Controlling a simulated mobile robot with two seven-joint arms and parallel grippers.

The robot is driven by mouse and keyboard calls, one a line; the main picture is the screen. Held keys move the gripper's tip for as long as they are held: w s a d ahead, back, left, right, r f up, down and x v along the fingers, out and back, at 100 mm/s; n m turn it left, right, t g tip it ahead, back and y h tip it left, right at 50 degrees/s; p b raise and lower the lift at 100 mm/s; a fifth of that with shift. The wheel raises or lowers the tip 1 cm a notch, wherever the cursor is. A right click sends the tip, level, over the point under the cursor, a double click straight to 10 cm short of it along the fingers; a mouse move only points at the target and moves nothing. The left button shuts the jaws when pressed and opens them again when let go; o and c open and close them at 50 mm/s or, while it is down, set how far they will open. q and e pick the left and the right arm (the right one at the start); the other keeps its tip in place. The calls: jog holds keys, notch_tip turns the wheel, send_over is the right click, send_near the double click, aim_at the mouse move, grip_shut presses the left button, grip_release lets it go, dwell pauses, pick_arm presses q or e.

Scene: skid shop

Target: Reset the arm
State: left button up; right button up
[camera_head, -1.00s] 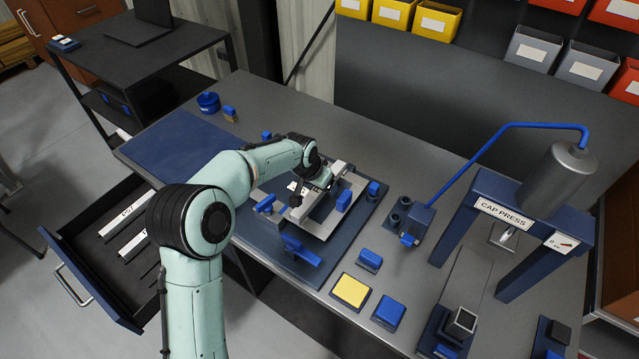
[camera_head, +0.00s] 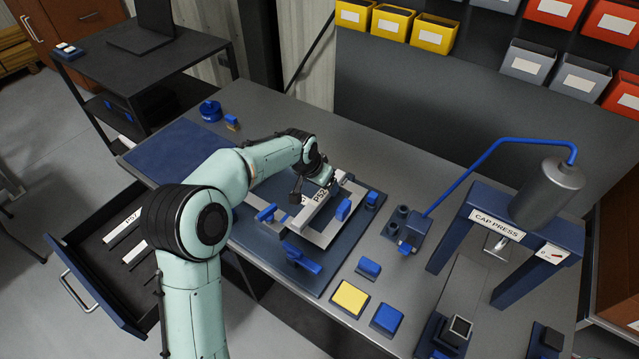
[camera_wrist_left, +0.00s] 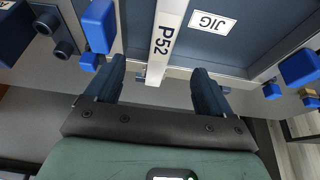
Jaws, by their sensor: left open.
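My left gripper (camera_head: 325,182) is over the jig, just behind a pale bar marked P52 (camera_head: 320,199). In the wrist view its two fingers (camera_wrist_left: 160,85) are spread apart, and the end of the P52 bar (camera_wrist_left: 162,45) shows between and ahead of them. The gripper looks empty; whether a finger touches the bar is unclear. The bar lies across the pale frame of the jig (camera_head: 325,238), which has blue clamps. A JIG label (camera_wrist_left: 212,22) is on its blue plate. My right gripper is not in view.
A blue cap press (camera_head: 497,228) stands at right. A blue twin-socket fixture (camera_head: 405,230), yellow pad (camera_head: 348,298) and blue block (camera_head: 387,317) lie near the jig. An open drawer (camera_head: 95,285) holds labelled bars at left. A blue mat (camera_head: 178,140) is bare.

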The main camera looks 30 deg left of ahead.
pick_arm(q)
jog(key=shift+r+p, duration=0.45)
jog(key=shift+r, duration=0.7)
jog(key=shift+f, duration=0.15)
